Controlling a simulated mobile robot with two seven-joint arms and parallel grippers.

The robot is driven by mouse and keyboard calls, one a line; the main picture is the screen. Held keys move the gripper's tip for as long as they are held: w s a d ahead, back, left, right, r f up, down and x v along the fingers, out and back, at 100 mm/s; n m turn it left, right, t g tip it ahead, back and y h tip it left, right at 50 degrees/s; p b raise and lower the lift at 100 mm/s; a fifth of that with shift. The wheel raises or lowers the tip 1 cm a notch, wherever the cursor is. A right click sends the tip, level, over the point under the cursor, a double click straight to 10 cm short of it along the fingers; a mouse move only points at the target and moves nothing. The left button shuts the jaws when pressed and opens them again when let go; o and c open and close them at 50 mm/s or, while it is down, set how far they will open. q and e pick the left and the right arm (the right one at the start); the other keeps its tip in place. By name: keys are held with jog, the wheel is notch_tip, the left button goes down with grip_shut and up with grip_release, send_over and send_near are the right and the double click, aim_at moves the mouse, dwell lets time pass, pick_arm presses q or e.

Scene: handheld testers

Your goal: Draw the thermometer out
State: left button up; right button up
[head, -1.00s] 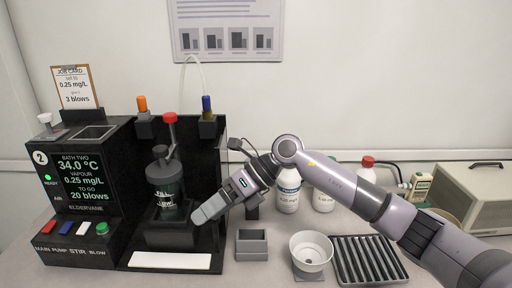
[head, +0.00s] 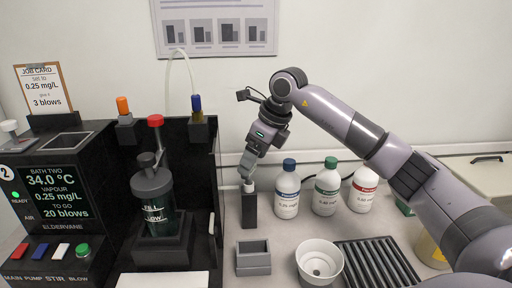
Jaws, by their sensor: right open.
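A narrow black upright holder (head: 249,209) stands on the bench right of the black tester. A small white top (head: 248,188), which looks like the thermometer's end, sticks up from it; anything lower is hidden inside the holder. My right gripper (head: 247,174) is open and points down just above this white top. Its fingers seem to be at or around the top, but I cannot tell if they touch it. My left gripper is not in view.
The black tester (head: 45,187) with its dark jar (head: 153,195) and red-topped stem stands left. Several capped bottles (head: 287,198) stand behind right. A grey block (head: 253,262), white bowl (head: 319,260) and ribbed tray (head: 378,266) lie in front.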

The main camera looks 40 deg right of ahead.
jog(key=x, duration=0.3)
jog(key=shift+f, duration=0.3)
jog(key=shift+w+a+f, duration=0.15)
jog(key=shift+w+f, duration=0.1)
jog(key=shift+f, duration=0.15)
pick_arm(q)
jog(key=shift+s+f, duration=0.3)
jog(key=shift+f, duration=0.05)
pick_arm(e)
jog(key=c, duration=1)
jog(key=o, duration=0.4)
grip_shut()
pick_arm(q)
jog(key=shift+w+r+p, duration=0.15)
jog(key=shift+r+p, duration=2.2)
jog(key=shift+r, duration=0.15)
pick_arm(e)
jog(key=shift+r, duration=2.9)
